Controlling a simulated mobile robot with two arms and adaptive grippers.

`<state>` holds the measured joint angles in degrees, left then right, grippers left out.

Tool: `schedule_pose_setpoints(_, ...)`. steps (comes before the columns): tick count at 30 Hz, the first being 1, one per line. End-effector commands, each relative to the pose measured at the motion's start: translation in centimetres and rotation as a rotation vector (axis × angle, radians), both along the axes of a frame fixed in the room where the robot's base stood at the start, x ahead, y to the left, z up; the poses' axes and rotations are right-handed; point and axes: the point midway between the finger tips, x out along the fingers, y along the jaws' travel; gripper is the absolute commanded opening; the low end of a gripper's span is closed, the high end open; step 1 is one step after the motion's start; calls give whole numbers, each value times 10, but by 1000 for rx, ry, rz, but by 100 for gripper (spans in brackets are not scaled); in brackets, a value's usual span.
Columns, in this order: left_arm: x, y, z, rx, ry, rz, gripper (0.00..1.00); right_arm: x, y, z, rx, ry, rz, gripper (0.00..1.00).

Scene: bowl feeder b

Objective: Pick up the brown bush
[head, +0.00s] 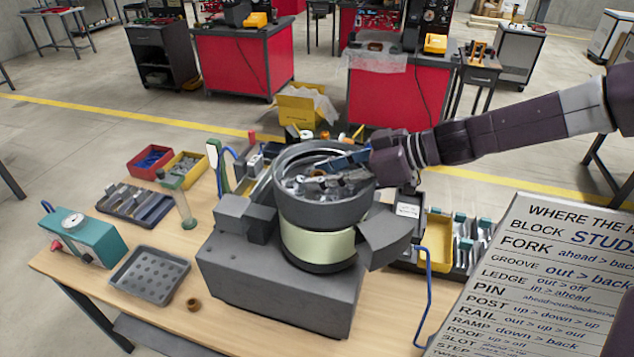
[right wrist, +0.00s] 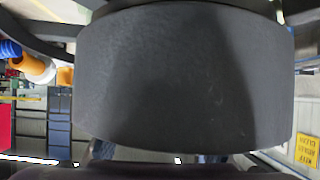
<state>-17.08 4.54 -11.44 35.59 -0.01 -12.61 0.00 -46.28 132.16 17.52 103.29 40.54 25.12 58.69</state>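A small brown bush (head: 193,304), a short ring with a dark hole, lies on the wooden table in the head view. It is just right of the grey dimpled tray (head: 150,275) and left of the feeder's base. My right gripper (head: 340,163) is over the feeder bowl (head: 325,212), well apart from the bush. Its fingers are dark and small there, so I cannot tell their opening or whether they hold anything. In the right wrist view a dark grey curved surface (right wrist: 185,80) hides most of the scene, and the bush does not show. My left gripper is not in view.
The heavy grey feeder base (head: 280,285) stands mid-table. A teal box with a dial (head: 85,240), a clear cylinder on a stand (head: 182,205) and a dark divided tray (head: 135,205) are on the left. A lettered board (head: 545,270) is at right. Bare wood surrounds the bush in front.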

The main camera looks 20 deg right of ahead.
Motion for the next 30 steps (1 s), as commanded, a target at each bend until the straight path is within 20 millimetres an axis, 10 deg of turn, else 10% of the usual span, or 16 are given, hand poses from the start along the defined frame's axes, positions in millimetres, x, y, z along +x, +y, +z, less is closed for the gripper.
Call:
schedule_pose_setpoints(11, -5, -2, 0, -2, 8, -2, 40, 0, 0, 0, 0, 0, 0, 0)
schedule_pose_setpoints(30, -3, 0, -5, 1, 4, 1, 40, 0, 0, 32, -3, -6, 2, 0)
